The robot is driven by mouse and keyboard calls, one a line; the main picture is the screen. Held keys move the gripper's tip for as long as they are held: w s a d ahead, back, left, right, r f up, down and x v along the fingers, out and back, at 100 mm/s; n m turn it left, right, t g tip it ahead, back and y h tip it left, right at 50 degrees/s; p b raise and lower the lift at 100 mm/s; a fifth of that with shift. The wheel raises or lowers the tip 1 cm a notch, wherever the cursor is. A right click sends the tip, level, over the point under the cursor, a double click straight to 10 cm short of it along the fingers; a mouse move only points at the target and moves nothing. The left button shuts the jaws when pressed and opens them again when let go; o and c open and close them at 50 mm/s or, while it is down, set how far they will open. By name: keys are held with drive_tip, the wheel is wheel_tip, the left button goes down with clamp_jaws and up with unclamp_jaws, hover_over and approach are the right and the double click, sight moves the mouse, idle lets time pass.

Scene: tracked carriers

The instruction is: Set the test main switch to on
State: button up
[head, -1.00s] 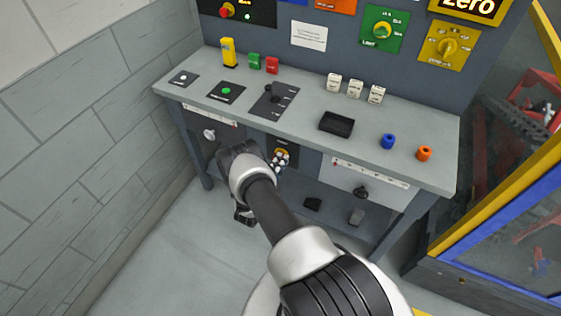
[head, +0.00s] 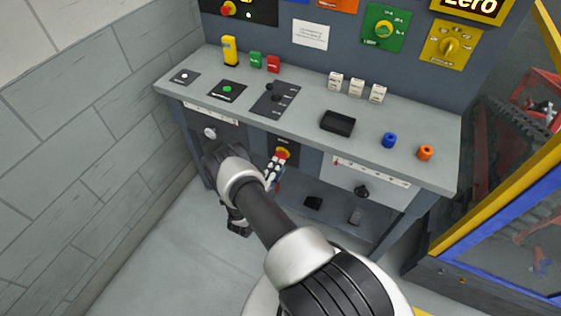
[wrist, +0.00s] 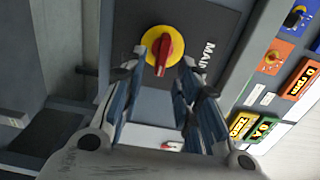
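The main switch is a red handle on a round yellow disc, on a dark plate marked "MAIN", in the front of the bench below its top. It shows in the head view (head: 282,153) and large in the wrist view (wrist: 163,52). In the wrist view its handle lies roughly along the line of the "MAIN" lettering, slightly tilted. My gripper (wrist: 161,72) is open, its two fingers apart on either side of the handle; I cannot tell whether they touch it. In the head view my gripper (head: 275,168) is just below the switch, partly hidden by my wrist.
The bench top (head: 385,165) holds a black tray (head: 338,122), blue (head: 389,140) and orange (head: 425,152) knobs. A lower shelf (head: 335,206) lies below. A brick wall (head: 90,130) stands left.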

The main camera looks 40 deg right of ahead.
drive_tip(key=v, duration=0.7)
drive_tip(key=shift+s+a, duration=0.15)
drive_tip(key=shift+a, duration=0.1)
